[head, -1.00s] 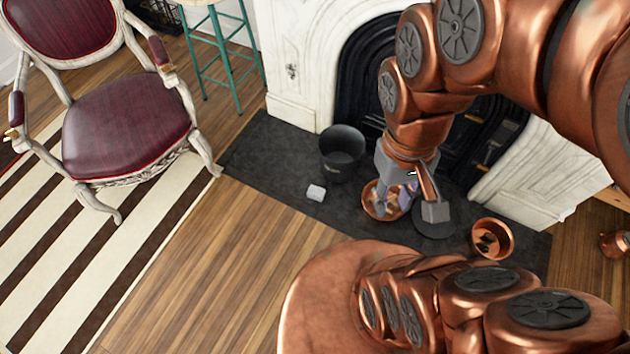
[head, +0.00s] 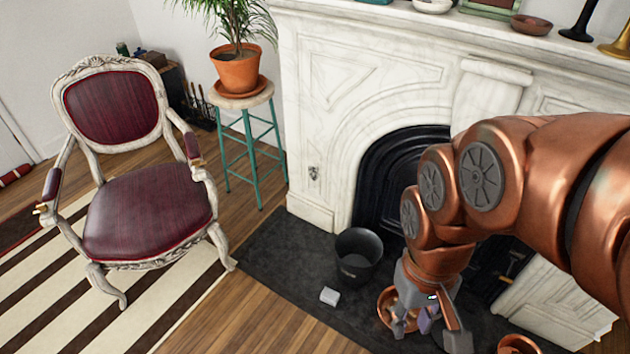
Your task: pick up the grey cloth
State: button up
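My gripper (head: 430,332) points down over a copper bowl (head: 384,307) on the dark hearth. Its grey fingers are spread apart, one at the bowl and one to its right. A small lavender-grey piece (head: 428,319) shows between the fingers; I cannot tell whether it is cloth or whether a finger touches it. A small pale grey block-like item (head: 330,296) lies on the hearth left of the bowl, apart from the gripper; it is too small to tell if it is folded cloth. My arm hides part of the bowl's surroundings.
A black bucket (head: 358,256) stands on the hearth (head: 285,255) behind the pale item. A second copper vessel (head: 518,344) is at the bottom edge. The white marble fireplace (head: 330,110) rises behind. A red chair (head: 150,205) and a plant stool (head: 243,100) stand left.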

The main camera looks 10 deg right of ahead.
aim_at(329, 297)
jog(key=u, duration=3.05)
jog(key=k, duration=0.85)
jog(key=z, duration=1.35)
